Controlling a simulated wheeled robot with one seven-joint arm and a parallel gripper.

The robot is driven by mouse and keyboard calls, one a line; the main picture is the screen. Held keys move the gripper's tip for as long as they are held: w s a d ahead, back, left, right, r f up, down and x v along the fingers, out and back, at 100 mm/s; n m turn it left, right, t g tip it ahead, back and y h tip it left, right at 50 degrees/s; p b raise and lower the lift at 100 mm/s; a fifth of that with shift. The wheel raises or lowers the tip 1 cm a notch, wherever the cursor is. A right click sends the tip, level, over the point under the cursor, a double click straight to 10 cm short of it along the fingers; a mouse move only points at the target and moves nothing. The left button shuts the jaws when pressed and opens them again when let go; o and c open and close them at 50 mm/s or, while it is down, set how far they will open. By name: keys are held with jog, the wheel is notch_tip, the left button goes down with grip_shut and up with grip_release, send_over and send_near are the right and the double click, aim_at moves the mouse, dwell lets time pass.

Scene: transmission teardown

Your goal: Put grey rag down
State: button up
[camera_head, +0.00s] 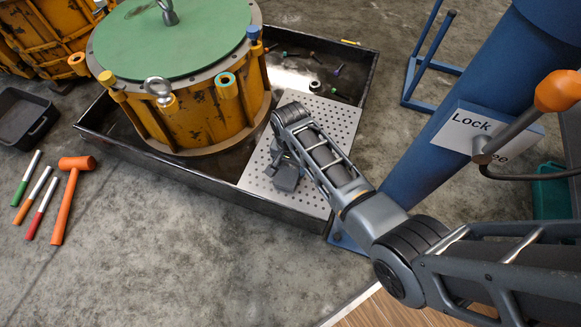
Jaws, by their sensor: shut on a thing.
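My gripper (279,161) points down over the perforated metal plate (331,124) at the right side of the black tray. It is shut on the grey rag (287,178), a small dark grey patch at the jaws, low over the plate. My wrist and forearm hide part of the gripper and rag. I cannot tell whether the rag touches the plate.
A yellow transmission housing (205,112) with a green top stands in the black tray (175,168), close left of my gripper. Small parts lie behind the plate. A blue post (440,130) stands right. An orange mallet (70,195) lies on the floor left.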

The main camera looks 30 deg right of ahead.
aim_at(291, 166)
jog(key=shift+f, duration=0.35)
jog(key=shift+f, duration=0.15)
jog(key=o, duration=1.1)
notch_tip(291, 166, up, 12)
jog(key=p, duration=0.5)
jog(key=shift+r+p, duration=0.2)
jog(key=shift+p, duration=0.2)
